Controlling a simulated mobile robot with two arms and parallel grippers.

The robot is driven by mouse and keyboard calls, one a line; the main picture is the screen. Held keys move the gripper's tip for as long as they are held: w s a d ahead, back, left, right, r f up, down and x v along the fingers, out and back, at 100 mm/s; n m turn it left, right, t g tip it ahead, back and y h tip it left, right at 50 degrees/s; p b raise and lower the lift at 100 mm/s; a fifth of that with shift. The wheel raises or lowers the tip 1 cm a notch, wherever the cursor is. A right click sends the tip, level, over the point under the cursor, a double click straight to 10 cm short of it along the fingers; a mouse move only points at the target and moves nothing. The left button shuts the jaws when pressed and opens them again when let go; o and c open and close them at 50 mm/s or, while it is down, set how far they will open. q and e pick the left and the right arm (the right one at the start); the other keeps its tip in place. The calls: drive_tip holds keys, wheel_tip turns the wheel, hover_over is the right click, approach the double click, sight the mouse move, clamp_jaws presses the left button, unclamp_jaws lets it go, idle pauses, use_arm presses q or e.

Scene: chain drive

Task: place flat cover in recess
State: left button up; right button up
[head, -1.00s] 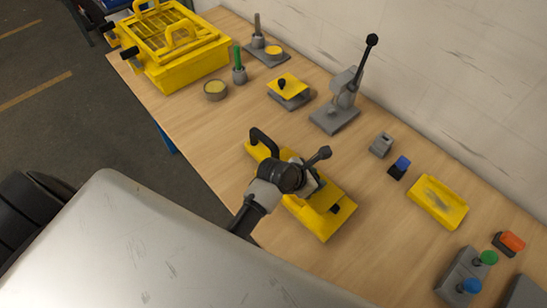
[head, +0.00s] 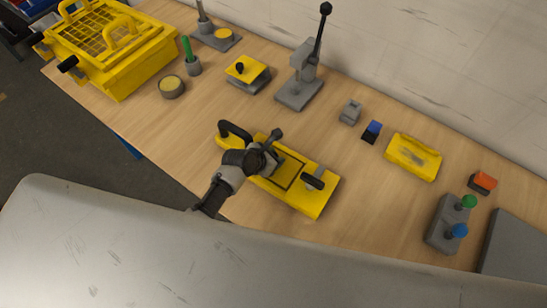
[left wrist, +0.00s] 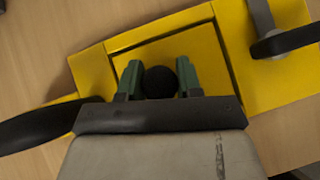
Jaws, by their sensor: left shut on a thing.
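A yellow housing (head: 308,200) with a black loop handle (head: 236,131) at its left end lies on the bench. A dark rectangular outline around a flat yellow panel (left wrist: 150,53) marks its middle. My left gripper (head: 270,163) is over this panel. In the left wrist view the green fingers (left wrist: 160,82) are shut on a round black knob (left wrist: 159,81). The flat panel under it looks like the cover, lined up with the recess; I cannot tell whether it sits fully down. A grey lever with a black grip (head: 313,180) stands at the housing's right end. My right gripper is not in view.
Behind stand a knobbed yellow plate on a grey block (head: 245,70) and a grey lever press (head: 300,88). A yellow tray (head: 413,157) and a button box (head: 448,222) stand right. A yellow crate (head: 105,50) stands far left. Bench around the housing is clear.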

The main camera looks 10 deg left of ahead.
use_arm(q)
drive_tip(key=shift+f, duration=0.35)
drive_tip(key=o, duration=1)
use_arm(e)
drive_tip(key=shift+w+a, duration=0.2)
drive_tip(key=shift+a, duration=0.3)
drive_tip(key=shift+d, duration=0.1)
use_arm(q)
drive_tip(key=shift+s+a+r, duration=0.1)
drive_tip(key=shift+s+r, duration=0.05)
drive_tip(key=shift+r, duration=0.2)
drive_tip(key=v, duration=1.1)
drive_tip(key=shift+s+a+r+p, duration=0.1)
drive_tip(key=shift+s+p, duration=0.15)
drive_tip(key=shift+p, duration=0.05)
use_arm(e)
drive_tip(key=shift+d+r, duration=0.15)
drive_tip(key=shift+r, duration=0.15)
